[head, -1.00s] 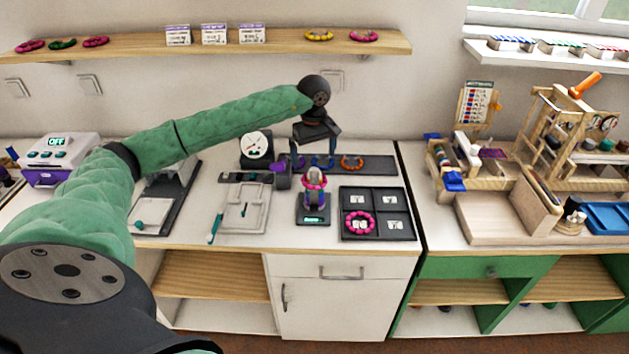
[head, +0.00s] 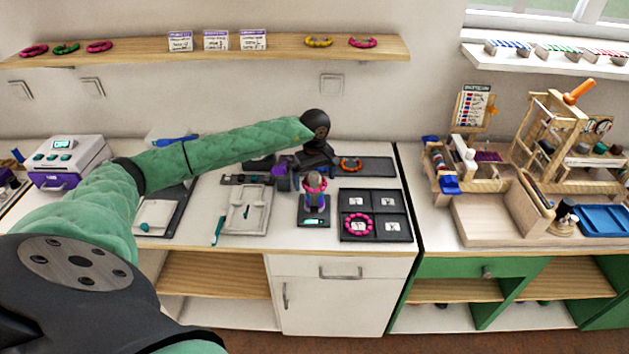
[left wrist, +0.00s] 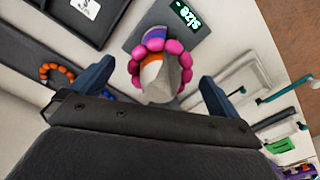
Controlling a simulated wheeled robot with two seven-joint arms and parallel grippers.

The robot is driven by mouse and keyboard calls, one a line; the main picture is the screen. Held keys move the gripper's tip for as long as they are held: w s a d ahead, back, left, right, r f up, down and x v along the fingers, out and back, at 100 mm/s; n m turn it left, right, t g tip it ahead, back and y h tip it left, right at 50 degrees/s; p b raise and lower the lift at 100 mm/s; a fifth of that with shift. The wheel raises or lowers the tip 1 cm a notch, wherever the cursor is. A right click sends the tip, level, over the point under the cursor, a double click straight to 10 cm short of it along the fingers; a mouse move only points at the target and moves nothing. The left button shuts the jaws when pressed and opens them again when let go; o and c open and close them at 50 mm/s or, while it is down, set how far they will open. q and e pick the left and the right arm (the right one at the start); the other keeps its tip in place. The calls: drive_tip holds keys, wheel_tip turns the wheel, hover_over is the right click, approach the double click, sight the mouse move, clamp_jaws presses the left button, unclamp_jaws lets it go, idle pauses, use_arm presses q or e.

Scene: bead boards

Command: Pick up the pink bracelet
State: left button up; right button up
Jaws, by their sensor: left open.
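My left gripper (head: 311,163) is just behind and above the cone. In the left wrist view its open blue fingers (left wrist: 155,85) lie apart on either side of the cone, with nothing visibly gripped. My right gripper is in neither view.
A second pink bracelet (head: 358,226) lies in the dark divided tray (head: 375,239) at the right. An orange bracelet (head: 350,164) lies on the dark mat (head: 379,168) behind. A light tray (head: 247,209) stands left of the stand. A wooden shelf (head: 290,46) runs above.

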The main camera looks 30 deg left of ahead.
use_arm(q)
drive_tip(key=shift+f, duration=0.25)
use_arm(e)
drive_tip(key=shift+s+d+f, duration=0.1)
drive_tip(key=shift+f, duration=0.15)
use_arm(q)
drive_tip(key=c, duration=1.1)
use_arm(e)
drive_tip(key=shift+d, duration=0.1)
use_arm(q)
drive_tip(key=shift+c, duration=0.2)
drive_tip(key=shift+r, duration=0.2)
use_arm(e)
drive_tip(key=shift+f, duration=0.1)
